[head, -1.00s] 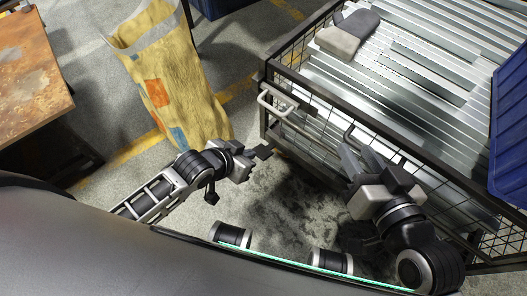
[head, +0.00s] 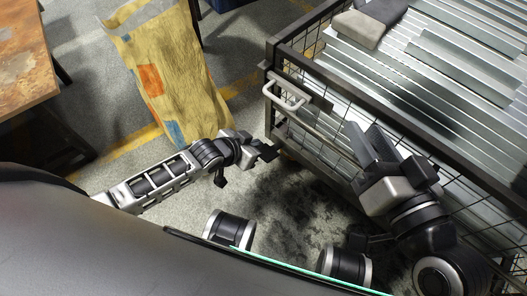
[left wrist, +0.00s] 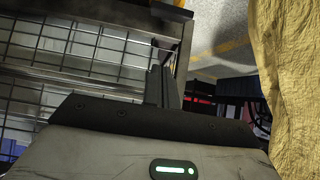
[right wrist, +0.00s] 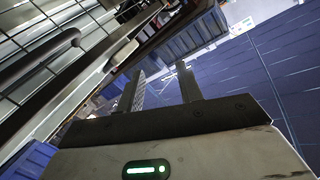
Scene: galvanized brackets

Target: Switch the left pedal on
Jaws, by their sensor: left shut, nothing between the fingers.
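I cannot make out a pedal in any view; the foot of the wire-mesh cart (head: 345,93) is mostly hidden by its side and by my right arm. My left gripper (head: 268,152) is shut and empty, low over the floor near the cart's left corner. In the left wrist view its fingers (left wrist: 159,82) are together, with the cart's mesh (left wrist: 75,50) to the left. My right gripper (head: 368,143) is in front of the cart's mesh side. In the right wrist view its fingers (right wrist: 160,88) stand apart with nothing between them.
A white handle (head: 285,97) sticks out from the cart's left end. Metal profiles (head: 430,75) and a grey block (head: 358,28) lie on the cart. A yellow sack (head: 165,70) stands left of it. A rusty-topped table (head: 22,65) is at far left. Stained floor (head: 290,205) lies between my arms.

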